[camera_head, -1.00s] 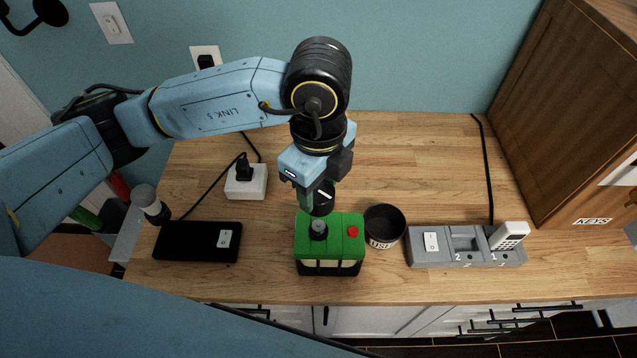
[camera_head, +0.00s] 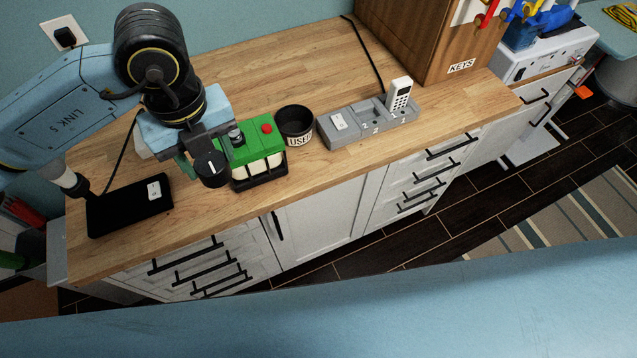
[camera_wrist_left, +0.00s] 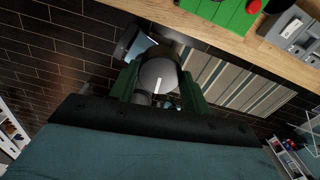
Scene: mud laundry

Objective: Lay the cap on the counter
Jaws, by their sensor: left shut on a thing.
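The cap (camera_head: 211,169) is a dark round piece with a white line on its face. My left gripper (camera_head: 199,160) is shut on it, and the cap is held just left of the green-topped box (camera_head: 253,146) in the head view. In the left wrist view the cap (camera_wrist_left: 159,76) sits between the green fingers, with dark floor behind it. The wooden counter (camera_head: 310,72) runs beneath. I cannot tell the gap between cap and counter. My right gripper is not in view.
A black bowl marked "USED" (camera_head: 295,125) and a grey dock (camera_head: 352,124) with a white handset (camera_head: 399,94) stand right of the box. A black pad (camera_head: 129,206) lies at the left. A wooden key cabinet (camera_head: 430,40) stands at the back. The counter behind the bowl is clear.

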